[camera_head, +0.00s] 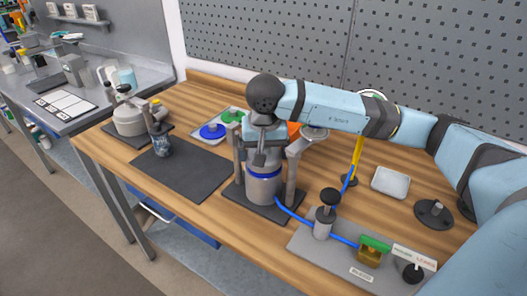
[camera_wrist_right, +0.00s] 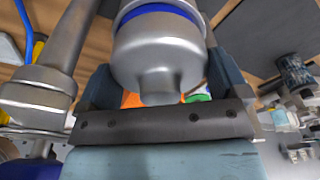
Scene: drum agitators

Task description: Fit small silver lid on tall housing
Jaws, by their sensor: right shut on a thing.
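The tall housing (camera_head: 263,187) is a grey cylinder with a blue band near its top, standing upright on a dark base between two grey posts. My right gripper (camera_head: 262,157) points down over its top. In the right wrist view the small silver lid (camera_wrist_right: 160,50) is a domed piece with a narrow neck, between the fingers of my right gripper (camera_wrist_right: 163,75). The lid lies in line with the housing's blue band (camera_wrist_right: 160,14) and appears close against it; whether it is fully seated cannot be told. In the head view the gripper largely hides the lid. My left gripper is not in view.
Left of the housing are a dark mat (camera_head: 185,176), a patterned cup (camera_head: 162,143) and a pale round vessel (camera_head: 129,121). Behind is a tray with blue (camera_head: 212,131) and green lids. A white tray (camera_head: 390,182) lies farther right.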

